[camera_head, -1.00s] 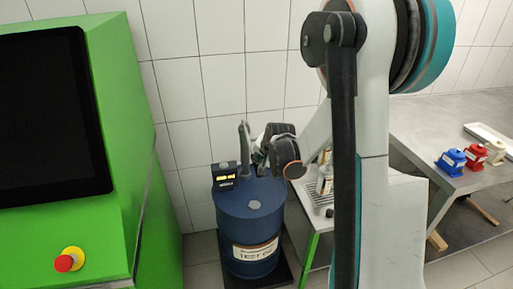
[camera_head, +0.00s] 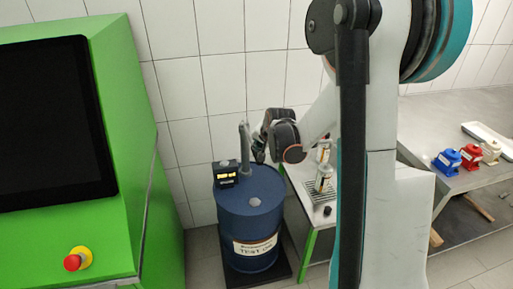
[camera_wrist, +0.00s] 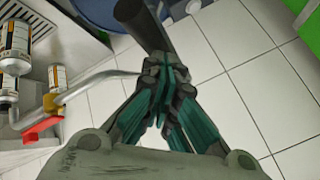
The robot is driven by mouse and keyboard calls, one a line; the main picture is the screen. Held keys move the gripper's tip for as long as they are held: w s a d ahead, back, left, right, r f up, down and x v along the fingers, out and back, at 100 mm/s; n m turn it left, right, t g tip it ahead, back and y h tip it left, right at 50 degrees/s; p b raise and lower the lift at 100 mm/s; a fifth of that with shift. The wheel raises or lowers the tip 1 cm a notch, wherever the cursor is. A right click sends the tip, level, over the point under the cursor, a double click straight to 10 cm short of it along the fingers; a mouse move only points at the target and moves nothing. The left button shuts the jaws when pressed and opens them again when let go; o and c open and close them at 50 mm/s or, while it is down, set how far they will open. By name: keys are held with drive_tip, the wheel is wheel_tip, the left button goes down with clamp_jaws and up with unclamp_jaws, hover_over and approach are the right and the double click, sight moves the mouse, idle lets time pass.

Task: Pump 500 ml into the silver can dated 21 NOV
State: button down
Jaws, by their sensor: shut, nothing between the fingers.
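My gripper (camera_wrist: 165,75) is shut and empty; its fingertips meet close to a dark bar (camera_wrist: 150,22) in the wrist view, and I cannot tell if they touch it. In the head view my gripper (camera_head: 260,153) is partly hidden beside the upright pump handle (camera_head: 245,145) on the blue drum (camera_head: 238,212). A pump display (camera_head: 226,175) shows yellow characters too small to read. Silver cans (camera_head: 323,180) with orange-and-white labels stand on a side table. In the wrist view, cans (camera_wrist: 16,45) are near a yellow fitting with a red lever (camera_wrist: 42,130). Their dates are unreadable.
A green cabinet (camera_head: 135,180) with a dark screen and red stop button (camera_head: 73,262) stands left. The side table has a drip grate (camera_head: 318,197) and green legs. A grey bench (camera_head: 430,125) at right carries blue, red and cream items (camera_head: 470,157) and a white tray.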

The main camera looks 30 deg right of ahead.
drive_tip(key=shift+w+r+p, duration=0.15)
drive_tip(key=shift+r+p, duration=0.55)
drive_tip(key=shift+r, duration=0.5)
drive_tip(key=shift+r, duration=0.15)
drive_tip(key=shift+w+d+r+p, duration=0.15)
drive_tip(key=shift+r+p, duration=0.65)
drive_tip(key=shift+r, duration=0.4)
drive_tip(key=shift+w+a+r+p, duration=0.1)
drive_tip(key=shift+r+p, duration=0.7)
drive_tip(key=shift+r, duration=0.35)
